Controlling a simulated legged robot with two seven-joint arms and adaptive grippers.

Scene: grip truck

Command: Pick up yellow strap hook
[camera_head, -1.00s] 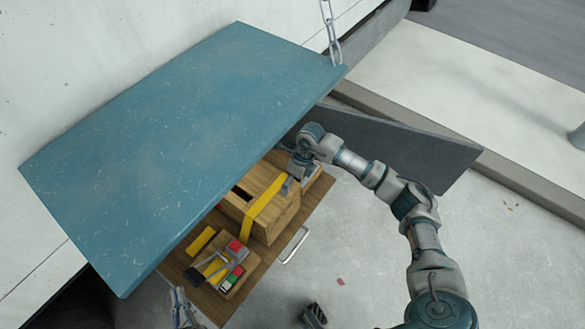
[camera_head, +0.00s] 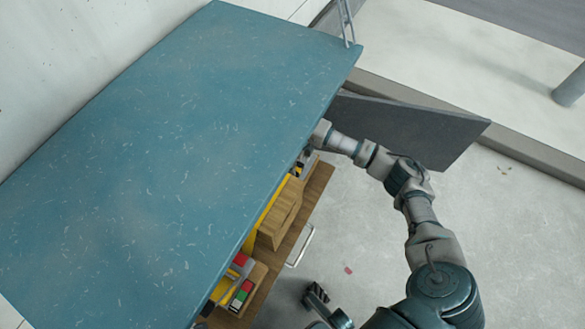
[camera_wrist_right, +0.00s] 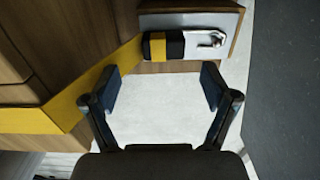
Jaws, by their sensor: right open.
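The yellow strap (camera_head: 266,212) runs along a wooden box in the open compartment; in the right wrist view it is a yellow band (camera_wrist_right: 72,108) at left. The strap hook (camera_wrist_right: 190,45) has a black and yellow body and a metal hook end. It lies against a pale plate on wood, ahead of my right gripper. My right gripper (camera_wrist_right: 161,88) is open and empty, with the hook beyond its fingertips and apart from them. In the head view, the teal lid's edge hides much of this gripper (camera_head: 304,162).
The teal lid (camera_head: 180,150) overhangs the compartment. The wooden box (camera_head: 279,218) stands on a wooden shelf with a metal handle (camera_head: 301,246). Red and green items (camera_head: 240,285) sit at the near end. A dark grey panel (camera_head: 410,128) stands beside my right arm.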

